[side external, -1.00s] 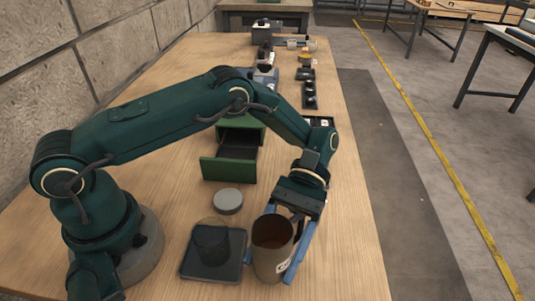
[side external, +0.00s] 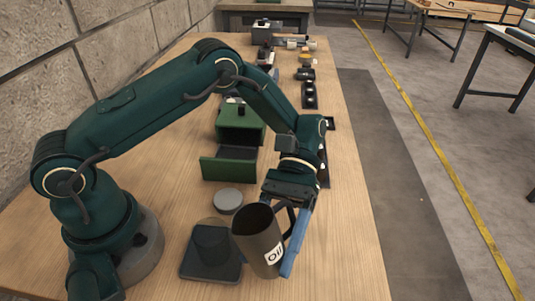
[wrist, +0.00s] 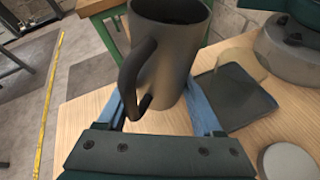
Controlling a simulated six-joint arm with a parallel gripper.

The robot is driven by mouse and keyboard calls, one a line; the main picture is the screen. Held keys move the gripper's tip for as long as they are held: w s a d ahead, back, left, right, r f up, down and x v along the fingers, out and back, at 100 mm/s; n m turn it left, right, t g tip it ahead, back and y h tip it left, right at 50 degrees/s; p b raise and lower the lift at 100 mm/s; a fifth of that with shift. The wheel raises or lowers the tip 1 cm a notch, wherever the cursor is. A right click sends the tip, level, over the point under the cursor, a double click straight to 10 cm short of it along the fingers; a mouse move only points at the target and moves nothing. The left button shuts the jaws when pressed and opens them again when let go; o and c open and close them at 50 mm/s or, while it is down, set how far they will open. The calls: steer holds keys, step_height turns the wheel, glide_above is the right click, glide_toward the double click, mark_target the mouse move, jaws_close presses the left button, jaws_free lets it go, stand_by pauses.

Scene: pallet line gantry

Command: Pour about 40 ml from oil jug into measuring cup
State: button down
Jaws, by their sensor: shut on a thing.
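The oil jug (side external: 257,240) is a grey-brown cylinder with a white "Oil" label and a dark handle, which shows in the wrist view. My gripper (side external: 284,228) is shut on it, with blue fingers along its sides. The jug is tilted, its mouth leaning left toward the measuring cup. The clear measuring cup (side external: 211,242) stands upright on a dark square tray (side external: 228,272), just left of the jug. The jug's rim is near the cup's right side. No stream of oil shows, and the cup's contents are hard to make out. The jug (wrist: 168,55) fills the middle of the wrist view.
A grey round disc (side external: 228,200) lies behind the tray. A green box with an open drawer (side external: 229,168) stands farther back. Several dark parts sit along the table's right side toward the back. The wooden table (side external: 335,265) is bare at front right.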

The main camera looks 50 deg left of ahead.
mark_target(261, 218)
steer(key=shift+s+a+r+m+t+h, duration=0.1)
steer(key=shift+a+r+m+t+h, duration=0.15)
steer(key=shift+m, duration=0.25)
steer(key=shift+s+a+r+m+t+h, duration=0.1)
steer(key=shift+a+m+h, duration=0.05)
steer(key=shift+m+h, duration=0.3)
steer(key=shift+s+a+r+m+h, duration=0.1)
steer(key=shift+a+r+m+h, duration=0.15)
steer(key=shift+r, duration=0.45)
steer(key=shift+s+a+r+m+h, duration=0.15)
steer(key=shift+r+m, duration=0.15)
steer(key=shift+r, duration=0.4)
steer(key=shift+d, duration=0.1)
steer(key=shift+f+m+t+h, duration=0.35)
steer(key=shift+f+m, duration=0.15)
steer(key=shift+f, duration=0.2)
steer(key=shift+w+d+r+m+h, duration=0.25)
steer(key=shift+r+m+h, duration=0.1)
steer(key=shift+m, duration=0.25)
steer(key=shift+d+f+m+h, duration=0.15)
steer(key=shift+m+h, duration=0.15)
steer(key=shift+m, duration=0.2)
stand_by(0.8)
